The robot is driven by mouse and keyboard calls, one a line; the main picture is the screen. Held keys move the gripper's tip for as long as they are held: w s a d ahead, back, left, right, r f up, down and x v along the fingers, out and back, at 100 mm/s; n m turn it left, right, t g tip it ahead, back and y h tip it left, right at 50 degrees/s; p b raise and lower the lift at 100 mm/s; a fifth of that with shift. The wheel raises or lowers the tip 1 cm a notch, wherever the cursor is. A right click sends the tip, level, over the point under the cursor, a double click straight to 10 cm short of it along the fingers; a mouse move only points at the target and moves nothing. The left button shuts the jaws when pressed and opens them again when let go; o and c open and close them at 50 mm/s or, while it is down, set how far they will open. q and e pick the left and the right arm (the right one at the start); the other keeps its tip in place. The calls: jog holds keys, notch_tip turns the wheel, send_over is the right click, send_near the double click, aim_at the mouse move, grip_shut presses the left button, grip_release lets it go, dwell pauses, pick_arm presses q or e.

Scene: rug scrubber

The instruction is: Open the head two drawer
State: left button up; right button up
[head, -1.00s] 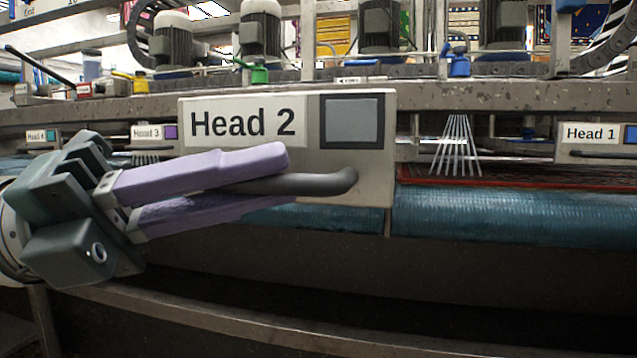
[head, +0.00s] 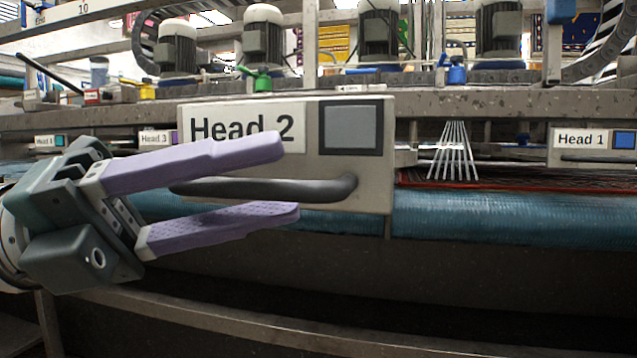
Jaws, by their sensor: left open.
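The head two drawer front (head: 387,160) is a pale panel labelled "Head 2" with a grey square at its right. Its dark bar handle (head: 310,189) runs across the lower part of the panel. The panel stands forward of the Head 1 and Head 3 panels. My left gripper (head: 290,180) is open, with one purple finger above the handle and one below it. The fingers appear apart from the bar. The upper finger hides part of the label. My right gripper is not in view.
The Head 1 panel (head: 581,140) is at the right and the Head 3 panel (head: 154,138) is behind my gripper at the left. A blue roller (head: 500,216) runs below. White spray lines (head: 455,152) show right of the drawer. Motors (head: 380,32) stand above the beam.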

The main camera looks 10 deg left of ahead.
pick_arm(q)
jog(key=v, duration=1)
jog(key=shift+b, duration=0.45)
